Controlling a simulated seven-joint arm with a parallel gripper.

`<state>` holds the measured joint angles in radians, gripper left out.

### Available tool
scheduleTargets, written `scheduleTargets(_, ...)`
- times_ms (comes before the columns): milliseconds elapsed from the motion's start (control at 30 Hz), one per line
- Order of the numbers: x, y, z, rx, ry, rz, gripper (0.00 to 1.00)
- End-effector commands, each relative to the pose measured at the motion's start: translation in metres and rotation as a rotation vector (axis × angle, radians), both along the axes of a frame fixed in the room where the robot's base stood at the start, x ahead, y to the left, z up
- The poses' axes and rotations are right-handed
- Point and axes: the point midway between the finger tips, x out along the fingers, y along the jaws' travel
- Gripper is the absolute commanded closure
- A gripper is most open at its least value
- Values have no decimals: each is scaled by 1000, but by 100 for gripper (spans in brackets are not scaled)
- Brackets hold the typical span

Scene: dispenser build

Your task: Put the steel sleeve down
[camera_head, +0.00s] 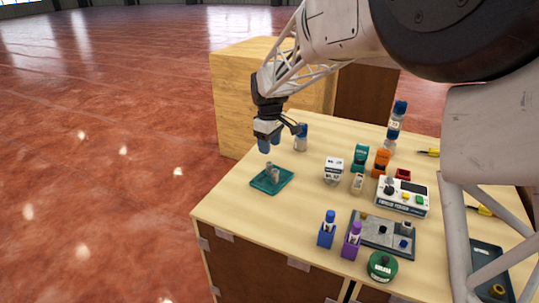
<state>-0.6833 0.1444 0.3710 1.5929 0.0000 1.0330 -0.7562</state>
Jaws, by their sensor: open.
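A small grey metal piece, which looks like the steel sleeve (270,171), stands on a teal square tray (259,185) near the table's left edge. Its exact shape is too small to tell. My gripper (269,144) hangs above and slightly behind the tray, pointing down. Its blue-tipped fingers are open, with nothing visible between them. A gap shows between the fingertips and the grey piece.
A grey bottle with a blue cap (301,138) stands close to the right of my gripper. A white box (333,170), a white control unit (402,197) and a dark fixture plate (375,240) lie further right. Bare table surrounds the tray.

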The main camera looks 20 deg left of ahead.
Motion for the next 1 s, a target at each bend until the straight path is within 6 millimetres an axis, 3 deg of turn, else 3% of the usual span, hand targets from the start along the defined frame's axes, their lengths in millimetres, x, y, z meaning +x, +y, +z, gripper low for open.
scheduleTargets(300,0,0,27,0,0,0,49)
scheduleTargets(1000,0,0,28,0,0,0,49)
